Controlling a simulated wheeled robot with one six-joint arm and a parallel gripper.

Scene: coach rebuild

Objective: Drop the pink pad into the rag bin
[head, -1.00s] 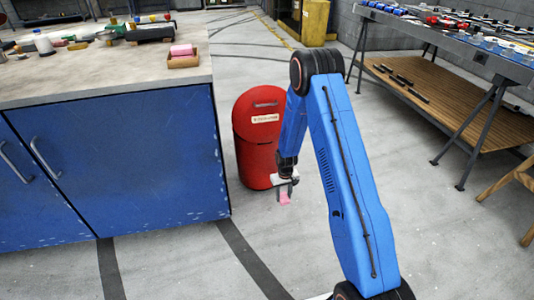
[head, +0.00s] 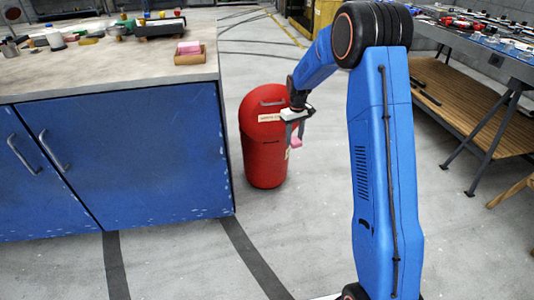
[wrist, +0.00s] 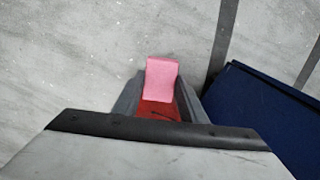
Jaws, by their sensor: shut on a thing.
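A pink pad (head: 296,142) hangs between the fingers of my gripper (head: 293,130), which is shut on it. In the wrist view the pad (wrist: 161,80) shows between the two finger edges. The red rag bin (head: 265,158) stands upright on the floor, beside the blue cabinet. It has a domed top with a handle and a pale label. In the head view my gripper is in front of the bin's right side, at about the height of its upper part. A bit of red shows below the pad in the wrist view (wrist: 160,110).
A blue cabinet (head: 130,165) with a worktop stands left of the bin. On it sit a small tan tray (head: 190,57) with a pink block in it, and several bottles and tools. A metal workbench (head: 480,60) with a wooden lower shelf stands at the right.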

